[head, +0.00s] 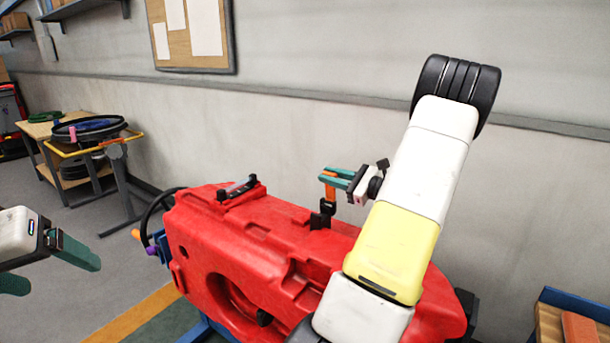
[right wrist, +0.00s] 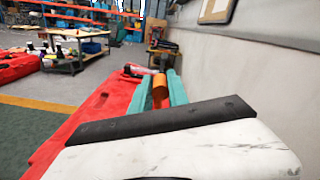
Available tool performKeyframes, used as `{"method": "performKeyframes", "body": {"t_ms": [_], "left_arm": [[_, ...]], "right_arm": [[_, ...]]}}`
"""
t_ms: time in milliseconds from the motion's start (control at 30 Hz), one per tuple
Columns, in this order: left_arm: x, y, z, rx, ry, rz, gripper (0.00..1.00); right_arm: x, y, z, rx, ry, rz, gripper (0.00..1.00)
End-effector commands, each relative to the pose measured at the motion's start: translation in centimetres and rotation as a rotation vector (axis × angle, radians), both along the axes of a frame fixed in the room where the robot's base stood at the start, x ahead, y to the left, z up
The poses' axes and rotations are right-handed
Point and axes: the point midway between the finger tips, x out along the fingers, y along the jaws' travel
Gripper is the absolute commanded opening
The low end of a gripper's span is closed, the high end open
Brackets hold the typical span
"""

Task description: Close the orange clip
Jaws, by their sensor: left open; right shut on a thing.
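The orange clip (head: 329,188) stands upright from a black mount (head: 322,214) on the top of the red tank (head: 240,238). My right gripper (head: 324,176) has its teal fingers around the upper part of the clip and is shut on it. In the right wrist view, the orange clip (right wrist: 160,91) shows between the two teal fingers, with its lower part hidden. My left gripper (head: 63,277) is open and empty at the left edge of the head view, well apart from the tank.
A black latch-like part (head: 237,188) sits on the tank's top further left. A workbench (head: 60,135) with a black ring-shaped item stands at the back left. A grey wall runs close behind the tank. The floor between my left gripper and the bench is clear.

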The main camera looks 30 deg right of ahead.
Motion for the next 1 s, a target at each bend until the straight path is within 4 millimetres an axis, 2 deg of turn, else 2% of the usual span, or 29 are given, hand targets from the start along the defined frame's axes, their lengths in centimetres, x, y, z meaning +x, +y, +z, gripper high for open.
{"method": "performKeyframes", "body": {"t_ms": [433,833,1000], "left_arm": [[0.0,0.0,0.0,0.000,0.000,0.000,0.82],[0.0,0.0,0.0,0.000,0.000,0.000,0.82],[0.0,0.0,0.0,0.000,0.000,0.000,0.82]], "right_arm": [[-1.7,3.2,-0.5,-0.376,-0.197,-0.002,0.00],[-2.9,5.7,-2.4,-0.712,-0.373,-0.002,0.00],[-3.4,6.5,-3.5,-0.747,-0.392,-0.001,0.00]]}}
